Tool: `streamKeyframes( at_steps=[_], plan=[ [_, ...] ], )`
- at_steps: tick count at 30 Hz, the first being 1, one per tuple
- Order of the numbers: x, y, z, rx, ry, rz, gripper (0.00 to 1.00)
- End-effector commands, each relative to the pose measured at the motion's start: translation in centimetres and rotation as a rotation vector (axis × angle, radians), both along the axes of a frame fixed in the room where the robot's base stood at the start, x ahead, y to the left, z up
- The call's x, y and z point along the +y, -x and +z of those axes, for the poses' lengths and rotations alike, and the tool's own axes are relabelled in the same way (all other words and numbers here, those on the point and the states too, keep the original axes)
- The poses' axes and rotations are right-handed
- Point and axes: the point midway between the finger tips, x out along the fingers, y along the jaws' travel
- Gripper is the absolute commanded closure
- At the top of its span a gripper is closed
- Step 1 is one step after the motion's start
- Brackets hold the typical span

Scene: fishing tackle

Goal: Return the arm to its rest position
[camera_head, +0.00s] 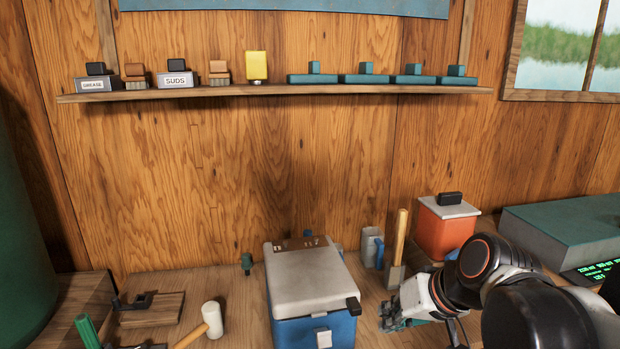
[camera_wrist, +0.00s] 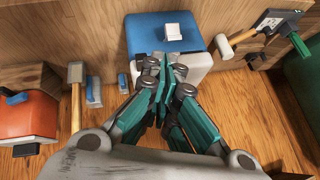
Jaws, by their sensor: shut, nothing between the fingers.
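My arm reaches in from the lower right of the head view. My gripper (camera_head: 392,318) is low over the bench, just right of the blue cooler box. In the wrist view my gripper (camera_wrist: 165,72) is shut and empty, its fingertips together in front of the blue cooler (camera_wrist: 200,65). I cannot tell whether the fingertips touch it. The cooler (camera_head: 313,328) has a closed grey-white lid (camera_head: 308,275). The lower part of my gripper is partly hidden by the frame edge in the head view.
A wooden-handled tool (camera_head: 400,238) and blue containers (camera_head: 372,248) stand behind my gripper. An orange box (camera_head: 446,230) stands near my arm. A mallet (camera_head: 211,318) lies left of the cooler. A shelf (camera_head: 280,91) with tins and boxes runs along the wall.

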Motion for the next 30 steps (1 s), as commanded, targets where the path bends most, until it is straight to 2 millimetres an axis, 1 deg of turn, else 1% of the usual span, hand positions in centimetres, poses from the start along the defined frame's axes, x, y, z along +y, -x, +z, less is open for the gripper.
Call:
streamKeyframes(
  at_steps=[1, 6, 9, 12, 15, 18, 30],
  plan=[
    [-0.4, 1.5, -0.2, -0.003, 0.034, -0.011, 1.00],
    [-2.3, 5.4, -0.7, -0.027, 0.155, -0.058, 1.00],
    [-3.5, 7.3, -1.1, -0.045, 0.218, -0.082, 1.00],
    [-4.4, 8.7, -1.4, -0.063, 0.267, -0.099, 1.00],
    [-5.0, 9.6, -1.7, -0.077, 0.300, -0.111, 1.00],
    [-5.4, 10.0, -1.8, -0.084, 0.316, -0.118, 1.00],
    [-5.5, 10.1, -1.8, -0.086, 0.320, -0.120, 1.00]
  ],
)
